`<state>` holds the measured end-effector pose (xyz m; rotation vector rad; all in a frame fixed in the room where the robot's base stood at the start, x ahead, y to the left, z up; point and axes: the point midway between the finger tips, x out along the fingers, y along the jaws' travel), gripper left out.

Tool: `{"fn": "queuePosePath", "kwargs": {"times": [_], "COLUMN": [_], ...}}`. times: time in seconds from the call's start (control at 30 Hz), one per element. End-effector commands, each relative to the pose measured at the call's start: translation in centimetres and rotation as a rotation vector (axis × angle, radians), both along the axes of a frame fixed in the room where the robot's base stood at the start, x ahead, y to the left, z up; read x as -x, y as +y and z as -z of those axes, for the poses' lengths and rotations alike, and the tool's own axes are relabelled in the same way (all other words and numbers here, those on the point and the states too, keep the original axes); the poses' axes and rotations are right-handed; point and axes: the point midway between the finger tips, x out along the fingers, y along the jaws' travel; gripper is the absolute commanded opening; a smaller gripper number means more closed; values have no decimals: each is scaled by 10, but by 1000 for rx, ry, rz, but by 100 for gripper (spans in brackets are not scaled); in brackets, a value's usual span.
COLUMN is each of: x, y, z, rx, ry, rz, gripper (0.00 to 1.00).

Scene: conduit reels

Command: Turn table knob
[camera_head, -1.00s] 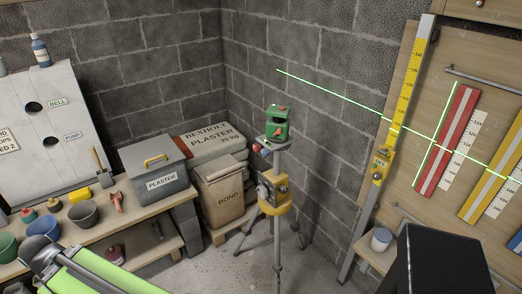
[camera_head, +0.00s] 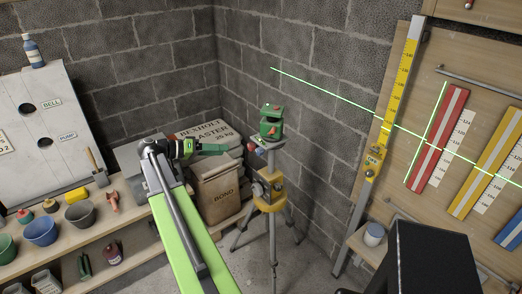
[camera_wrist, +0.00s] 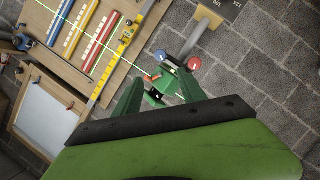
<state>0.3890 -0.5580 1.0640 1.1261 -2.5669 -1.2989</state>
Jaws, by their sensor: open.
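The green laser level (camera_head: 271,122) stands on a small table on a tripod (camera_head: 272,205) and casts green lines on the wall and boards. It shows in the wrist view too (camera_wrist: 160,85), between the fingers. Below it at the table are a red knob (camera_wrist: 194,63) and a blue knob (camera_wrist: 161,56); in the head view these are small and close together at the table's left side. I cannot tell which is the table knob. My gripper (camera_head: 222,148) is left of the level, pointing right at it. Its green fingers are apart and empty (camera_wrist: 158,80), touching nothing visible.
Behind my arm are plaster bags (camera_head: 220,132) and a bond bag (camera_head: 217,190). A bench (camera_head: 130,215) with pots is at left. A yellow staff (camera_head: 395,90) leans on a board at right. A black box (camera_head: 435,260) stands at front right.

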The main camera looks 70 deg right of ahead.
Motion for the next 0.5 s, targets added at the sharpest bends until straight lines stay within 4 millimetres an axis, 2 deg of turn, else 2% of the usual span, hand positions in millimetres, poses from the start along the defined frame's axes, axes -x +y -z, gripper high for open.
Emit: {"fn": "queuePosePath", "kwargs": {"times": [0.17, 0.5], "x": [22, 84], "y": [-17, -71], "z": [11, 35], "rx": [-2, -4], "ry": [0, -1], "rz": [1, 1], "gripper": [48, 48]}}
